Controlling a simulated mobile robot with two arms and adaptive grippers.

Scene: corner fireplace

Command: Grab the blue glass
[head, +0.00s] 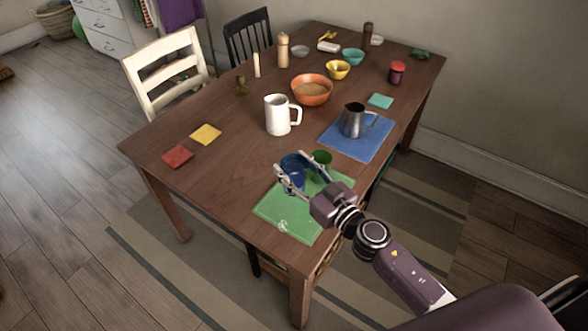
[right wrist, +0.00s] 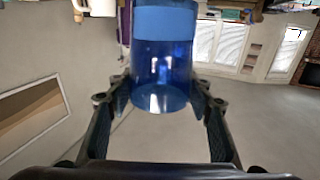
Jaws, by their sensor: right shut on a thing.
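The blue glass (head: 293,176) is see-through and stands near the front of the wooden table, at the green placemat (head: 290,220). My right gripper (head: 291,164) reaches in from the lower right and is shut on the blue glass, one finger on each side. In the right wrist view the glass (right wrist: 161,62) fills the space between the two fingers (right wrist: 160,92). I cannot tell whether its base touches the mat. My left gripper is not in view.
A white mug (head: 277,115) and a metal pitcher (head: 353,121) on a blue placemat (head: 345,144) are behind. An orange bowl (head: 311,90) is farther back.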

